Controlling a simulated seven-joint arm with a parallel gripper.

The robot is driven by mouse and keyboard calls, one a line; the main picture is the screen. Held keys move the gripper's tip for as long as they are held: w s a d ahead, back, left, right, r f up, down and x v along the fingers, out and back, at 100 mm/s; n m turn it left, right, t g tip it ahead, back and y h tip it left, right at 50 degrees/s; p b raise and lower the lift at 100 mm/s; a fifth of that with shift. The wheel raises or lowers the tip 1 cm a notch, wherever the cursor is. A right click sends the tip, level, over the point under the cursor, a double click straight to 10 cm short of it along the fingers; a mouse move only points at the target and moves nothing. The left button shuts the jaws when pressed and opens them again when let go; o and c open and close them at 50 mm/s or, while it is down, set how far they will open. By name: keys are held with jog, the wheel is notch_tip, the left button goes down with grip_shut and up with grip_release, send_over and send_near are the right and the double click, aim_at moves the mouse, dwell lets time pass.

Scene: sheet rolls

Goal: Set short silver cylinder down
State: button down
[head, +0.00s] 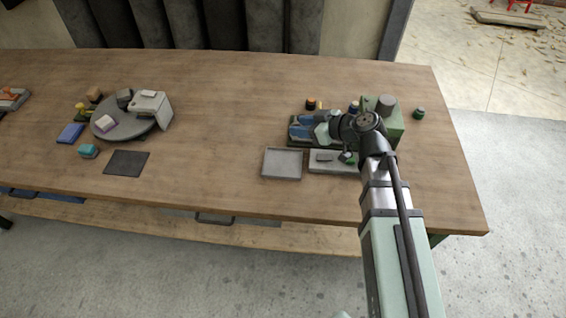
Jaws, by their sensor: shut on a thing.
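My gripper (320,132) is at the right part of the table, over the green-based machine with blue parts (300,131). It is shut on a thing. The fingertips and the held piece are too small and too covered by my wrist to make out clearly; I take the piece to be the short silver cylinder. Another grey cylinder (386,102) stands on top of a green box (394,122), just right of my wrist and apart from the gripper.
An empty grey tray (283,177) and a shallow grey tray with small parts (320,168) lie in front of the machine. A small dark green cylinder (419,113) stands at the right. A round grey turntable (125,133) and a dark mat (127,162) are left. The table's middle is clear.

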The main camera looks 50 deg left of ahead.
jog(key=s+n+g+h, duration=0.1)
jog(key=s+n+g, duration=0.2)
jog(key=s, duration=0.2)
send_over(289, 165)
jog(key=shift+f, duration=4.75)
jog(key=shift+f, duration=0.15)
jog(key=c, duration=0.6)
grip_release()
jog(key=shift+d, duration=0.1)
jog(key=v, duration=1.2)
jog(key=shift+w+r, duration=0.15)
jog(key=shift+r, duration=0.05)
